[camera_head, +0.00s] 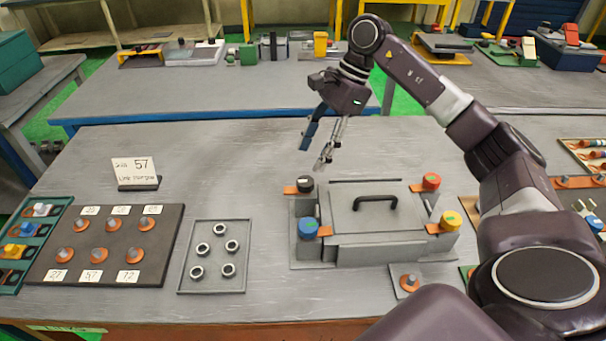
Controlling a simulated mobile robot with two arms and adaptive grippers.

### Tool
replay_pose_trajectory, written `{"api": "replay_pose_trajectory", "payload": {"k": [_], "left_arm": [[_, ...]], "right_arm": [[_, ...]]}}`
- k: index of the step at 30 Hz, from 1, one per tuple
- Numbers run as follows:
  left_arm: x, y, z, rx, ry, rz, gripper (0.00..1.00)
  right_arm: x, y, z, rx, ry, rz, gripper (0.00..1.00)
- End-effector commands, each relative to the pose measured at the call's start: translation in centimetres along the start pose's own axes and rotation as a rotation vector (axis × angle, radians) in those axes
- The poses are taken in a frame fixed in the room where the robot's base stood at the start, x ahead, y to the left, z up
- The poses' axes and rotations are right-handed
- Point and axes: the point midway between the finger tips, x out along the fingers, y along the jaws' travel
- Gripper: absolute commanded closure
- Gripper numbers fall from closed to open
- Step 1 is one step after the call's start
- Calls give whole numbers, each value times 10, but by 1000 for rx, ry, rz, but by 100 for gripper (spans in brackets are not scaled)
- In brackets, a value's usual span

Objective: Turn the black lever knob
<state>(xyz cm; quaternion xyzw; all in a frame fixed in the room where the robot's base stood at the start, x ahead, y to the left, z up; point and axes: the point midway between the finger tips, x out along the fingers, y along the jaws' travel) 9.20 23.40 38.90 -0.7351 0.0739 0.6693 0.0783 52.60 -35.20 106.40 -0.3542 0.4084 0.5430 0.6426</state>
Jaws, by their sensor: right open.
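The black lever knob (305,184) sits on an orange lever at the back left corner of a grey box fixture (345,225). The fixture has a lid with a black handle (375,201). My right gripper (315,157) is open and empty. It points down above and behind the black knob, apart from it. My left gripper is not in view.
A grey tray (183,284) with several metal rings lies left of the fixture. The table behind the fixture is clear.

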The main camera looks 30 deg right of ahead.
Motion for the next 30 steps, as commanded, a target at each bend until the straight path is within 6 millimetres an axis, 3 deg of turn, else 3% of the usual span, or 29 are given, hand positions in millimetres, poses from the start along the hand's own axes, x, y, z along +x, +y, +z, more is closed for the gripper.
{"api": "replay_pose_trajectory", "payload": {"k": [5, 18, 28, 30], "left_arm": [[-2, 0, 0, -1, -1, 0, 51], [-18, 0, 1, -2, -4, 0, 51], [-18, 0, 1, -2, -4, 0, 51], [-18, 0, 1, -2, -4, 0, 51]], "right_arm": [[3, 4, -14, 4, 41, 17, 51], [65, 5, -14, 2, 36, 16, 51], [71, 5, -14, 2, 35, 13, 51], [71, 5, -14, 2, 35, 13, 57]]}}
